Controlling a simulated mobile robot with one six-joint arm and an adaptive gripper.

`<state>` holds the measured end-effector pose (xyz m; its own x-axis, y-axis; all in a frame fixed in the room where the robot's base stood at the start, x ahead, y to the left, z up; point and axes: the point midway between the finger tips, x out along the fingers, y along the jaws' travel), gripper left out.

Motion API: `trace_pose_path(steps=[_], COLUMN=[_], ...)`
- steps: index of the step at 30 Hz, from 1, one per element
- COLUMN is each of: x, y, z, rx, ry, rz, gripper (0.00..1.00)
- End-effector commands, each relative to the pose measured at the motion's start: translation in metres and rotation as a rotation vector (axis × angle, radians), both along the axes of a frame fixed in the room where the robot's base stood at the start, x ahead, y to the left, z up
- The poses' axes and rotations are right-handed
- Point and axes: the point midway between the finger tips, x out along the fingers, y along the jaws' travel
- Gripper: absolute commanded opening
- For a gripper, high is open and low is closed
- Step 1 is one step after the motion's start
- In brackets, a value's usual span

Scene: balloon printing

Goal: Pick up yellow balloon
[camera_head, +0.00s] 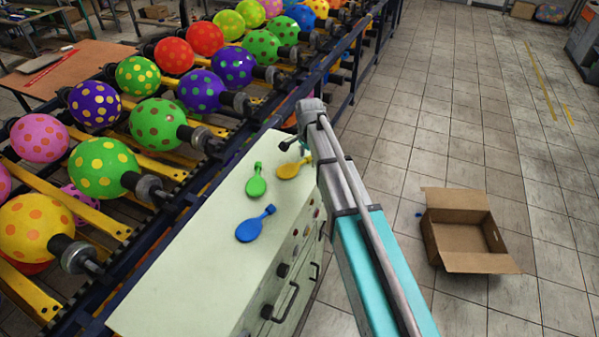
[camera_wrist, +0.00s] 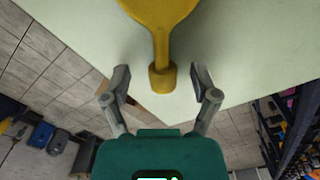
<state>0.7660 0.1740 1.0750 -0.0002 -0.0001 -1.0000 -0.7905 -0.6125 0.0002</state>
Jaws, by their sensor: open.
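The yellow balloon (camera_head: 290,170) lies flat on the pale cabinet top (camera_head: 190,255), close to its right edge, partly hidden by my arm. In the wrist view the yellow balloon (camera_wrist: 162,45) has its round body at the top and its neck pointing down between my fingers. My gripper (camera_wrist: 160,78) is open, with one finger on each side of the neck and a gap on both sides. In the head view my gripper (camera_head: 290,146) is mostly hidden behind the end of my arm.
A green balloon (camera_head: 256,181) and a blue balloon (camera_head: 254,224) lie on the same top, left of and nearer than the yellow one. A rack of inflated dotted balloons (camera_head: 158,124) runs along the left. An open cardboard box (camera_head: 462,232) stands on the floor at right.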

Motion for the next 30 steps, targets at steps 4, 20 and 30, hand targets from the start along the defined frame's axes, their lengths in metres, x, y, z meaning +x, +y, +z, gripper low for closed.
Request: trace_pose_path(steps=[4,20,30], x=[0.0,0.0,0.0001], y=[-0.0001,-0.0004,-0.0006], z=[-0.002,-0.0016,-0.0016], rx=[0.0,0.0,0.0], ry=[0.0,0.0,0.0], rz=[0.0,0.0,-0.001], gripper=[0.77,0.72,0.19])
